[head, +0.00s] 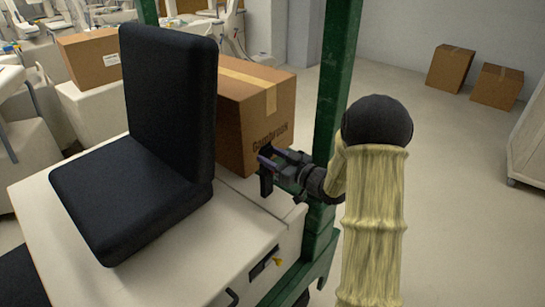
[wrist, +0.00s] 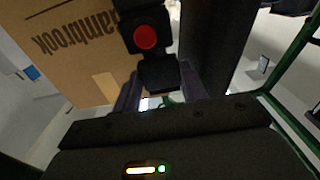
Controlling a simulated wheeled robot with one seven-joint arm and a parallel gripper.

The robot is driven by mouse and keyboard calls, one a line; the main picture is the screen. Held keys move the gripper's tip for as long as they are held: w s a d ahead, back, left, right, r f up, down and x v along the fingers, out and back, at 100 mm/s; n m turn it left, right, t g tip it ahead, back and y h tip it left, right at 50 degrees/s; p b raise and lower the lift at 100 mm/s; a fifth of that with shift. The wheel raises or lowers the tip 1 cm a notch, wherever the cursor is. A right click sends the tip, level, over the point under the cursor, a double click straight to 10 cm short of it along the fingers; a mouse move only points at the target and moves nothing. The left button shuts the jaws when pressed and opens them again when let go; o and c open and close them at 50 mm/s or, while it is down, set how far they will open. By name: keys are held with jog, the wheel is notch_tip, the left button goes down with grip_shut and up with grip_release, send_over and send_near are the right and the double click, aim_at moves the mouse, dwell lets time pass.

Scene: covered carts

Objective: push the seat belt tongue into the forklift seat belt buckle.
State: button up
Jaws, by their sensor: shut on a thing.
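My gripper (head: 272,157) is shut on the black seat belt tongue (wrist: 158,76), at the right side of the black seat (head: 130,185). The tongue shows between the two fingers in the wrist view. The black buckle (wrist: 143,14) with its round red button is just beyond the tongue, roughly in line with it. In the head view the buckle (head: 266,184) is the dark upright piece just below the fingertips. The two look touching or very close, with the tongue slightly offset to one side. I cannot tell how deep the tongue sits; the joint is dark.
A cardboard box (head: 255,115) stands close behind my gripper. A green post (head: 340,75) of the forklift rises just right of it, near my arm. The pale forklift body (head: 190,262) lies below. Open floor (head: 450,200) is at the right.

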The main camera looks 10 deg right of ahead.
jog(key=shift+f+b, duration=0.5)
jog(key=shift+f, duration=0.15)
jog(key=o, duration=1.4)
jog(key=shift+c, duration=0.2)
jog(key=shift+s+d, duration=0.1)
jog(key=b+v, duration=0.3)
jog(key=v, duration=1.4)
jog(key=shift+d, duration=0.1)
jog(key=shift+c, duration=0.2)
